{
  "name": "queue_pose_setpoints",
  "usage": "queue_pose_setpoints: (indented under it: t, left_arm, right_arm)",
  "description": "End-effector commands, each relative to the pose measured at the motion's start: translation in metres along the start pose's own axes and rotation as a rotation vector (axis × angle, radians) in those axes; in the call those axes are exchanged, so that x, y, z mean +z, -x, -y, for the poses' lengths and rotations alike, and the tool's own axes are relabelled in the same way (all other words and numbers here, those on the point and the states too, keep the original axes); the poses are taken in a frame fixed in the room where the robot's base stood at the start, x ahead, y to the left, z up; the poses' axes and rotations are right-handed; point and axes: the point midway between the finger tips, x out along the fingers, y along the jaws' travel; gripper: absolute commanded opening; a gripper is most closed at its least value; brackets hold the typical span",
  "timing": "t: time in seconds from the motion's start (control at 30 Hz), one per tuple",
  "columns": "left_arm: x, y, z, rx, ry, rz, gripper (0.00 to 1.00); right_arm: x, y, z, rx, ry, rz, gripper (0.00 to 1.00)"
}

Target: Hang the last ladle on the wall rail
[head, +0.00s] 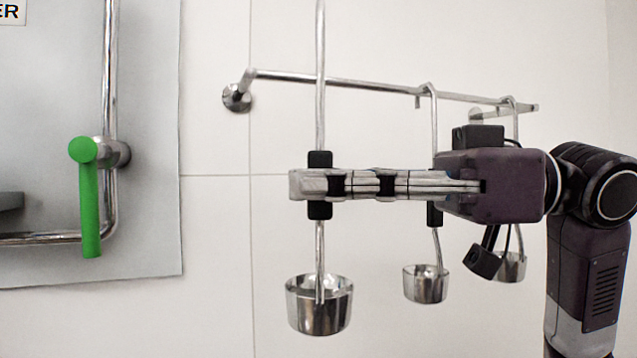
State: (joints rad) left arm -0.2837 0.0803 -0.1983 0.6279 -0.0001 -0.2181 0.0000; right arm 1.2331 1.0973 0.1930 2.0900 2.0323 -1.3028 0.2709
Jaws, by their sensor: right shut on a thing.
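My right gripper (318,186) comes in from the right and is shut on the long thin handle of a ladle (320,305). The ladle hangs upright from the fingers, bowl down, and its upper end is cut off by the top of the picture. Its handle crosses in front of the wall rail (362,86), a steel bar on the white wall. Two other ladles hang on the rail by their hooks: one with its bowl (425,284) right of centre, and one further right with its bowl (510,268) partly hidden by my gripper. My left gripper is not in view.
A grey panel (60,180) on the left carries a bent steel pipe and a green lever handle (89,200). The rail's left mount (236,97) is fixed to the wall. The rail is bare between this mount and the nearer hung ladle.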

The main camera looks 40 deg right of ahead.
Motion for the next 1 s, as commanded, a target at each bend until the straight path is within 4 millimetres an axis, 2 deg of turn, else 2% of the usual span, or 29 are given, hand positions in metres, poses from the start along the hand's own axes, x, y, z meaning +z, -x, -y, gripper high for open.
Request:
queue_pose_setpoints:
  t: [0.13,0.27,0.37,0.63,0.87,1.0]
  left_arm:
    - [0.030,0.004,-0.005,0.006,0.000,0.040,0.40]
    - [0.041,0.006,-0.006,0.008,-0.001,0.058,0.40]
    - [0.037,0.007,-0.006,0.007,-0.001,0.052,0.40]
    - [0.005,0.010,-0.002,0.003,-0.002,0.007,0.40]
    - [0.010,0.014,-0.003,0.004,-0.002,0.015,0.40]
    - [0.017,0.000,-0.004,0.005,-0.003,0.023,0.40]
  right_arm:
    - [-0.001,-0.005,-0.013,-0.001,-0.004,-0.002,0.00]
    - [-0.001,-0.009,-0.023,-0.001,-0.004,-0.001,0.00]
    - [-0.001,-0.011,-0.030,-0.001,-0.005,-0.002,0.00]
    - [-0.001,-0.019,-0.051,0.000,-0.004,-0.002,0.00]
    - [-0.001,-0.025,-0.068,-0.001,-0.003,-0.002,0.00]
    - [0.014,-0.025,-0.069,0.000,-0.001,-0.001,0.00]
